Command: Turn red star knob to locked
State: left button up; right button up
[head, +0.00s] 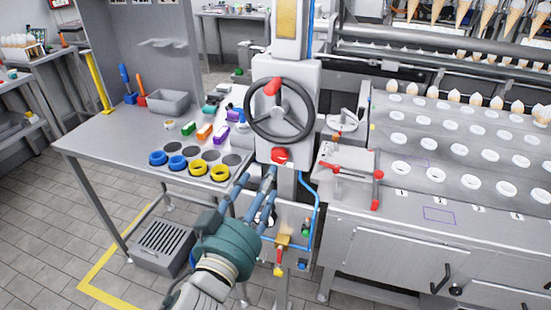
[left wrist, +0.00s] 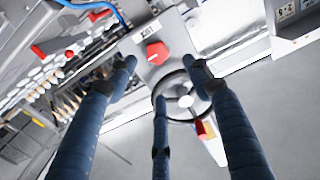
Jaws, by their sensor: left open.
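The red star knob (head: 280,155) sits low on the front of the white column (head: 290,75), just below the black handwheel (head: 250,121). In the left wrist view the red knob (left wrist: 157,52) shows on a pale panel with a small label above it; I cannot read its setting. My left gripper (head: 259,184) comes up from below, its blue fingers spread and empty, tips a little below and left of the knob. In the left wrist view the open fingers (left wrist: 160,75) frame the panel, apart from the knob. My right gripper is not in view.
A steel table (head: 100,143) with blue and yellow rings (head: 196,167) stands left. A red-handled clamp fixture (head: 350,172) is close right of the knob. Blue tubing (head: 317,195) and a valve with a yellow knob (head: 278,271) lie below. A conveyor with cones is at right.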

aim_at(279, 156)
pick_arm(q)
jog(key=p+x, duration=0.1)
jog(key=x, duration=0.4)
jog(key=p+x, duration=0.1)
jog(key=x, duration=0.4)
jog(key=shift+s+d, duration=0.1)
jog(key=shift+d, duration=0.1)
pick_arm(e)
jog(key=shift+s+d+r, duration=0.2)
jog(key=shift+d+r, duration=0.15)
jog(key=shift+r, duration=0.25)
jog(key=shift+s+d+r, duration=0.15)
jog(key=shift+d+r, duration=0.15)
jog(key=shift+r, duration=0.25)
pick_arm(q)
jog(key=c, duration=1.1)
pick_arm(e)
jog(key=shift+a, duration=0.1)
